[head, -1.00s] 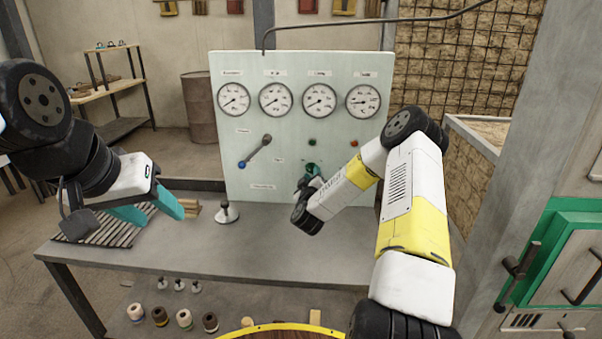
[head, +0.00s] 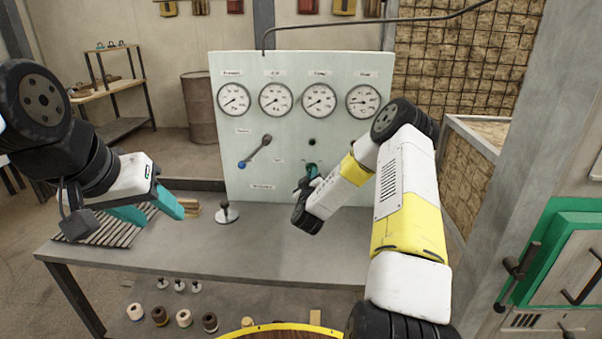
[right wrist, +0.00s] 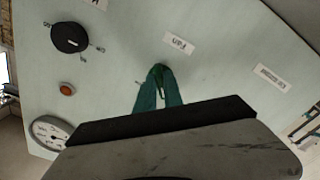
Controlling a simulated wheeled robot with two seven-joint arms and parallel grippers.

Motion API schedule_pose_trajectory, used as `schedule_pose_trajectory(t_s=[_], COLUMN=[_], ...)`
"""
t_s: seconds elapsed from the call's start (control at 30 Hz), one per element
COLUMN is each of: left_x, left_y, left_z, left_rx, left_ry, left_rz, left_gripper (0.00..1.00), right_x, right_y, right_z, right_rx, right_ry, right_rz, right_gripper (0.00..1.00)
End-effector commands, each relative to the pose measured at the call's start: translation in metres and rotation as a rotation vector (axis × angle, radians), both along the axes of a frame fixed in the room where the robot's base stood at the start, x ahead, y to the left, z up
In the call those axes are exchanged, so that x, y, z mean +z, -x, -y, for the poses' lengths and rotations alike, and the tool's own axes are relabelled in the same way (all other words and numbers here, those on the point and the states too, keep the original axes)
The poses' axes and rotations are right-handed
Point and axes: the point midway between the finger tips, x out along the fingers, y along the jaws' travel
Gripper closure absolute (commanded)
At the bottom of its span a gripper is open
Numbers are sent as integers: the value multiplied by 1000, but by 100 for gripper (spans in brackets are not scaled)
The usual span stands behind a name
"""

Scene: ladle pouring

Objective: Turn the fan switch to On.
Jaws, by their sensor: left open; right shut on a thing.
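The pale green panel (head: 235,130) stands upright at the back of the bench. My right gripper (head: 311,169) is at the panel's lower middle. A dark round lamp (head: 312,142) sits just above the gripper in the head view. My left gripper (head: 160,215) is open and empty over the bench's left side.
A black round knob (right wrist: 70,37) and an orange-red lamp (right wrist: 67,89) are beside the gripper in the right wrist view. A lever with a blue end (head: 243,164) is on the panel below several gauges (head: 276,100). A dark-handled stand (head: 227,213) is on the grey bench (head: 190,255).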

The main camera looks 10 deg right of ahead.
Motion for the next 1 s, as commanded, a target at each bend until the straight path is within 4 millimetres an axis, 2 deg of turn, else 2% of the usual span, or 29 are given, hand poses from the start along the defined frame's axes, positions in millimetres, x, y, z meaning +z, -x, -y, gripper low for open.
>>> schedule_pose_trajectory(t_s=[1.0], left_x=[0], left_y=[0], left_z=[0], left_rx=[0], left_ry=[0], left_rz=[0], left_gripper=[50], right_x=[-2], right_y=[-1], right_z=[-4], right_rx=[0], right_ry=[-883], right_rz=[253], right_gripper=[100])
